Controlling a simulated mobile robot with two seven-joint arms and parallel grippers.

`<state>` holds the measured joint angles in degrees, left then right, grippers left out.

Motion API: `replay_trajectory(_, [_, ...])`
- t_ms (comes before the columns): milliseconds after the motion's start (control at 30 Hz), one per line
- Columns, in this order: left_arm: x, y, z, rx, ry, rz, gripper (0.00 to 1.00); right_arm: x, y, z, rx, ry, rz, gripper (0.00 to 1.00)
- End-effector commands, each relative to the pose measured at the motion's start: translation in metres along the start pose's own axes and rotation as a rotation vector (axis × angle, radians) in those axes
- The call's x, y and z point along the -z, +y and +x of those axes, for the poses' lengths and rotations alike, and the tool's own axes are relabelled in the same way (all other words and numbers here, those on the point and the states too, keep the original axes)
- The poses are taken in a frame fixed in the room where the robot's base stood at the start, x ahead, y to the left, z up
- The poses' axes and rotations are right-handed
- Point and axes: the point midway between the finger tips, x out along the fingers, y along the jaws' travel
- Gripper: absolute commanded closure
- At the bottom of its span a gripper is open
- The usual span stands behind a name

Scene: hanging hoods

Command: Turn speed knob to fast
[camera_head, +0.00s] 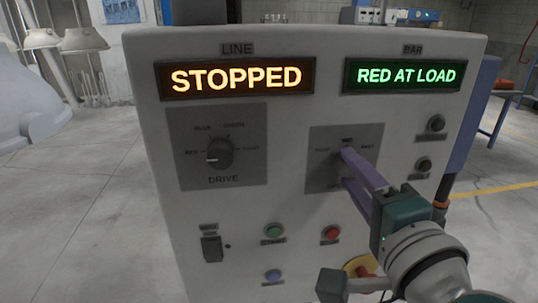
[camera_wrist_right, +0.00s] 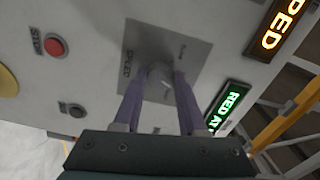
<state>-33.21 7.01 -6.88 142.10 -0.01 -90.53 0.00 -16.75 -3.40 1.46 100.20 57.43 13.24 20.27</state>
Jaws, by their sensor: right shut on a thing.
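The control panel (camera_head: 270,245) stands in front of me. The speed knob (camera_wrist_right: 158,86) sits on a grey plate lettered SPEED (camera_wrist_right: 142,50) in the right wrist view. In the head view that plate (camera_head: 318,168) is at the panel's middle right, and the fingers hide most of the knob. Small labels stand around it, one at upper right seeming to read FAST. My right gripper (camera_head: 347,155) has its purple fingers shut on the knob, one on each side in the wrist view (camera_wrist_right: 160,82). Which mark the knob points to cannot be told. My left gripper is not in view.
The DRIVE knob (camera_head: 218,153) is on the left plate. The LINE display (camera_head: 237,78) reads STOPPED; the BAR display (camera_head: 405,76) reads RED AT LOAD.

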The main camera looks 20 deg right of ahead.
Motion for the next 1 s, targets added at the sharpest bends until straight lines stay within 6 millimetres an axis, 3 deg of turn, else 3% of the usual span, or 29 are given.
replay_trajectory(600, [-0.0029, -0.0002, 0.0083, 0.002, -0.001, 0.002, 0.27, 0.0001, -0.0003, -0.0001, 0.0, 0.0, 0.537, 1.0])
replay_trajectory(1000, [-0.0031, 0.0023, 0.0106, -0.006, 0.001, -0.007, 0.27, 0.0003, -0.0011, -0.0001, 0.0, 0.0, 0.698, 1.0])
